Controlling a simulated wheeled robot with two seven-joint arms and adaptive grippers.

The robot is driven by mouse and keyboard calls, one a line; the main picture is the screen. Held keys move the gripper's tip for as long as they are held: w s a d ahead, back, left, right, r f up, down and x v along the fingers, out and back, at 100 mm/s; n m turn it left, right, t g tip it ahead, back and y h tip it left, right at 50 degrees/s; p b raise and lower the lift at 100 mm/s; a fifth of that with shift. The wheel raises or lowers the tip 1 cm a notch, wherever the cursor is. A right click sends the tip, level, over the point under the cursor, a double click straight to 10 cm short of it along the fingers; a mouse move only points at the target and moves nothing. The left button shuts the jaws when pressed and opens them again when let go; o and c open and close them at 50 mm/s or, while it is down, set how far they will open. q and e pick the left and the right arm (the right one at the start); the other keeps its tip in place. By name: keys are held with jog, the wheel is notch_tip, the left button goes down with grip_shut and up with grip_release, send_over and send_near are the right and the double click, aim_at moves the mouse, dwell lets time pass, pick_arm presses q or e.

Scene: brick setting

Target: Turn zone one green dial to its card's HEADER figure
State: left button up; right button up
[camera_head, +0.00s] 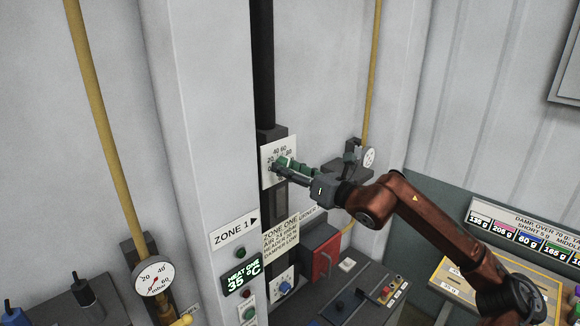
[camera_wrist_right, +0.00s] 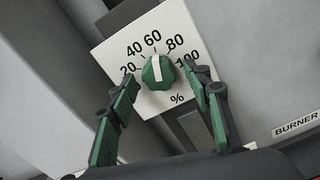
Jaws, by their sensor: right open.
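The green dial (camera_wrist_right: 158,73) sits on a white plate (camera_wrist_right: 190,30) with a percent scale. Its white mark points up, close to the 60. My right gripper (camera_head: 284,166) is in front of this plate on the dark column; its fingers hide most of the dial in the head view. In the wrist view the right gripper (camera_wrist_right: 161,76) is open, one green-padded finger on each side of the dial, with small gaps showing. The zone one card (camera_head: 281,240) hangs below; its HEADER line appears to read 70, but the print is small. My left gripper is not in view.
A ZONE 1 sign (camera_head: 235,233) and a green-lit display (camera_head: 241,285) are on the pillar at left. A blue knob (camera_head: 285,288), a red box (camera_head: 321,258) and a control panel (camera_head: 362,296) lie below. A gauge (camera_head: 369,157) is behind the right wrist.

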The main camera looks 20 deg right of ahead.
jog(key=shift+c, duration=0.3)
jog(key=c, duration=1.1)
jog(key=shift+o, duration=0.2)
